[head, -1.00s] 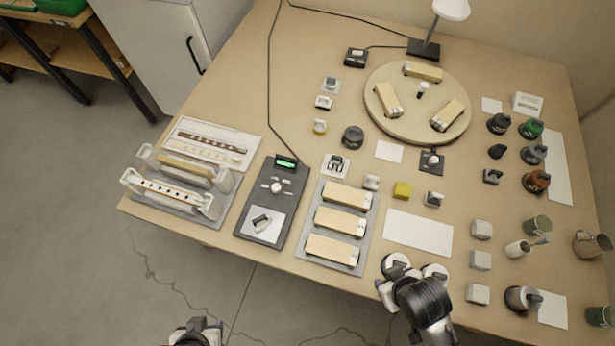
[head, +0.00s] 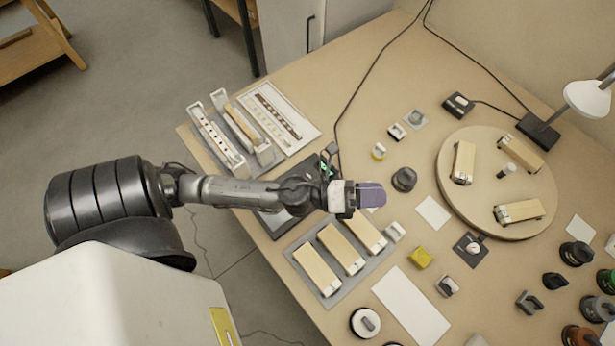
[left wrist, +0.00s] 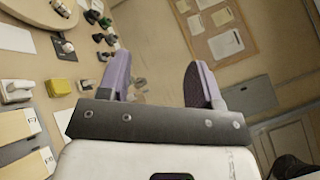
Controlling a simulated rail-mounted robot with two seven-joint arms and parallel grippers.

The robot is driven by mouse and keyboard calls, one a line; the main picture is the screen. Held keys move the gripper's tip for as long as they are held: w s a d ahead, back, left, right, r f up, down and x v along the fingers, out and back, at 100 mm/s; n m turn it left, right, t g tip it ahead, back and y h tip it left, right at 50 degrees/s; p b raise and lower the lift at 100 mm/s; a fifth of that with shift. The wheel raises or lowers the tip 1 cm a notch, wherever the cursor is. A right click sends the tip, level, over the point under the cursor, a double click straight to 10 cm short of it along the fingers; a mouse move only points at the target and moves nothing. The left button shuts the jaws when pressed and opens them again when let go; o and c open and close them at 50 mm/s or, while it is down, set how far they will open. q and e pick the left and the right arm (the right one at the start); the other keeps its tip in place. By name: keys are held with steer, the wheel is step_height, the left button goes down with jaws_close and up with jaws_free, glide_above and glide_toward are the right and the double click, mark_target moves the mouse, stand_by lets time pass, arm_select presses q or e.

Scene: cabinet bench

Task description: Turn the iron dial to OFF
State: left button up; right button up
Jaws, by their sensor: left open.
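The dark control unit with a lit green display (head: 326,168) lies on the bench, mostly covered by my left arm. Its round dial is hidden behind my arm, so its setting cannot be read. My left gripper (head: 371,195) is open and empty, its purple fingertips above the bench just right of the unit. In the left wrist view the two purple fingers (left wrist: 160,82) stand wide apart with nothing between them. My right gripper is not in view.
A grey tray with several wooden blocks (head: 341,249) lies below my left gripper. A round wooden turntable (head: 481,182) stands to the right. A yellow cube (head: 420,257), a dark knob (head: 404,179) and a white sheet (head: 410,304) are nearby. A black cable (head: 352,98) runs across the bench.

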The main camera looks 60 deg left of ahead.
arm_select(q)
steer(key=s+f+m+g+h, duration=0.1)
steer(key=s+f+m+g, duration=0.1)
steer(key=f+m+g, duration=0.65)
steer(key=s+f+m+g+h, duration=0.15)
steer(key=m+g, duration=0.35)
steer(key=m, duration=0.9)
steer(key=s+a+f+m+g+y, duration=0.1)
steer(key=a+f+m+g+y, duration=0.15)
steer(key=a+y, duration=0.55)
steer(key=s+a+f+m+g+y, duration=0.15)
steer(key=a+f+m+y, duration=0.25)
steer(key=a, duration=0.9)
step_height(320, 180, down, 12)
steer(key=shift+a+r+b, duration=0.1)
steer(key=shift+a+b, duration=0.05)
steer(key=shift+b, duration=0.8)
steer(key=shift+f, duration=0.85)
